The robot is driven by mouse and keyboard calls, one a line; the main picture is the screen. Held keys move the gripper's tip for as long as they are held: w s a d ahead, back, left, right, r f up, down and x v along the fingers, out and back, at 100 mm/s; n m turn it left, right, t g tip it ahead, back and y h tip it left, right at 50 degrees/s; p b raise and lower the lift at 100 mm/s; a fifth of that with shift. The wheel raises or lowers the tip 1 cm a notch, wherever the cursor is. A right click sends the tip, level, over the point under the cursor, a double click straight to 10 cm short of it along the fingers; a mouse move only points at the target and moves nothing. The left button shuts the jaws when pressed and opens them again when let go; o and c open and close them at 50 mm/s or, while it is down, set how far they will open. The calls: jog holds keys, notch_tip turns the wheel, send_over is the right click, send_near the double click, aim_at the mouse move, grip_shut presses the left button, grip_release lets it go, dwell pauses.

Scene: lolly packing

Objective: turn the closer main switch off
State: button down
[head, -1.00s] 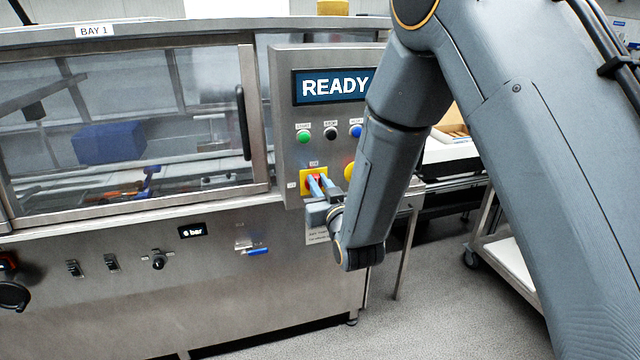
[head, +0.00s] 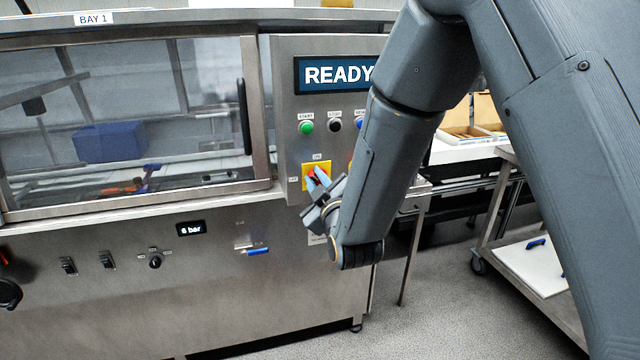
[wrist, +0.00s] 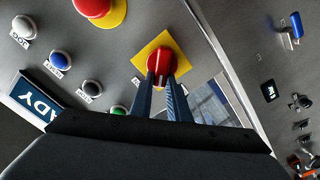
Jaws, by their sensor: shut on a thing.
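The main switch is a red rotary knob (wrist: 161,62) on a yellow square plate (head: 325,168), low on the grey control panel (head: 287,110). My gripper (wrist: 161,78) is shut on the red knob, with one blue-grey finger on each side of it. In the head view my gripper (head: 316,181) reaches the knob from below right and hides part of it. The display (head: 335,75) above reads READY.
Green start (head: 306,127), black (head: 335,125) and blue buttons sit above the switch. A red mushroom button (wrist: 92,5) on yellow is beside it. The guard door (head: 130,120) is left of the panel. A trolley (head: 530,262) stands right.

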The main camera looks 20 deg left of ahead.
jog(key=n+b, duration=0.1)
jog(key=n, duration=0.1)
jog(key=n+b, duration=0.1)
jog(key=n, duration=0.1)
jog(key=shift+a+f+n, duration=0.15)
jog(key=shift+f+n, duration=0.15)
jog(key=shift+f, duration=0.1)
jog(key=n, duration=0.2)
jog(key=n+b, duration=0.1)
jog(key=n, duration=0.1)
jog(key=shift+f+n, duration=0.3)
jog(key=shift+f, duration=0.05)
jog(key=c, duration=1.7)
grip_release()
jog(key=shift+a, duration=0.1)
jog(key=shift+s, duration=0.1)
jog(key=b+v, duration=0.2)
jog(key=v, duration=0.5)
jog(key=shift+s, duration=0.35)
